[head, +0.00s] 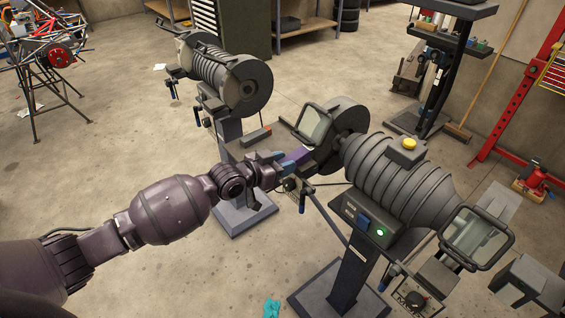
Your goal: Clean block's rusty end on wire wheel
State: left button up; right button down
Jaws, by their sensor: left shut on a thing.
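My left gripper (278,166) reaches in from the left and is shut on a small purple block (297,156). The block is held level with the left side of the front bench grinder (400,185), its far end pointing at the dark wheel housing (350,120). The wheel's working face is mostly hidden behind the clear eye shield (314,124) and housing. I cannot tell whether the block touches the wheel, and its rusty end is too small to make out. My right gripper is not in view.
The grinder stands on a pedestal (352,265) with a lit green button (380,232) and a yellow knob (409,144). A second shield (476,237) is at its right end. Another grinder (225,80) stands behind. A teal rag (271,308) lies on open concrete floor.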

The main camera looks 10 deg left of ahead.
pick_arm(q)
jog(key=shift+r, duration=0.1)
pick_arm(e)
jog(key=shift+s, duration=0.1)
